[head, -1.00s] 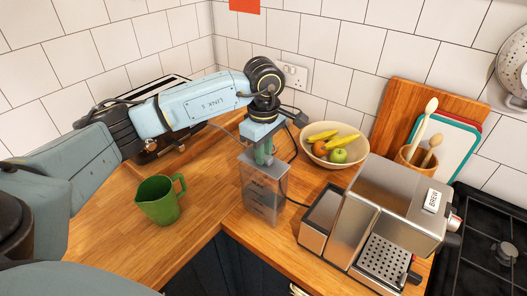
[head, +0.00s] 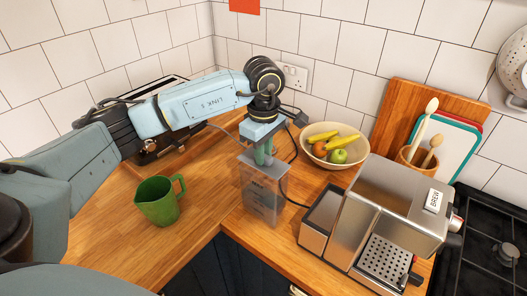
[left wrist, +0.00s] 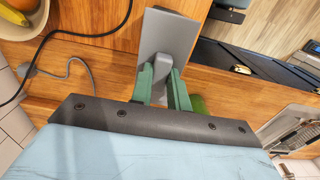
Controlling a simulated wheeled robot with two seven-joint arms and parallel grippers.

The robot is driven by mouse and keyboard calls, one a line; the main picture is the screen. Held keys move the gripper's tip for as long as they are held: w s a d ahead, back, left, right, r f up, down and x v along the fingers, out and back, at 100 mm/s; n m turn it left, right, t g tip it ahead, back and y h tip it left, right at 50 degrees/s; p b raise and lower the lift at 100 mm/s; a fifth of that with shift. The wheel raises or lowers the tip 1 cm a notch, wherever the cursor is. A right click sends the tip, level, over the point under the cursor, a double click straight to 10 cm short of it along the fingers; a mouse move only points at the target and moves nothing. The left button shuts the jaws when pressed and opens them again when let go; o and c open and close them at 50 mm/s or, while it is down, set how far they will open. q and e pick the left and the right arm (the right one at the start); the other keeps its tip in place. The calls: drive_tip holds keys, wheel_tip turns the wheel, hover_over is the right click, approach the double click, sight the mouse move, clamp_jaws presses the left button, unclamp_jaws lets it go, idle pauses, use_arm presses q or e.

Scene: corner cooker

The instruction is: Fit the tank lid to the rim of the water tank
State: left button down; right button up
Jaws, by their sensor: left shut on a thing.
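The water tank (head: 264,205) is a clear, smoky upright box on the wooden counter, left of the coffee machine. My left gripper (head: 264,152) points down above it, with its green fingers shut on the handle of the grey tank lid (head: 278,157). In the left wrist view, the lid (left wrist: 172,32) is a flat grey rectangle, and the fingers (left wrist: 165,88) close on its raised grip. The lid is at the tank's top; I cannot tell whether it touches the rim. The lid hides the tank in the wrist view. My right gripper is not in view.
A green jug (head: 157,203) stands to the left. The steel coffee machine (head: 385,215) stands close on the right. A fruit bowl (head: 325,158) sits behind, and a dark cable (head: 290,190) runs beside the tank. The counter's front edge is close.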

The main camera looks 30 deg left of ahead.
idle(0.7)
use_arm(q)
drive_tip(key=shift+f+b, duration=0.85)
drive_tip(key=shift+b, duration=0.1)
drive_tip(key=c, duration=1.3)
unclamp_jaws()
wheel_tip(320, 180, up, 13)
drive_tip(key=shift+r+b, duration=0.2)
drive_tip(key=shift+b, duration=0.45)
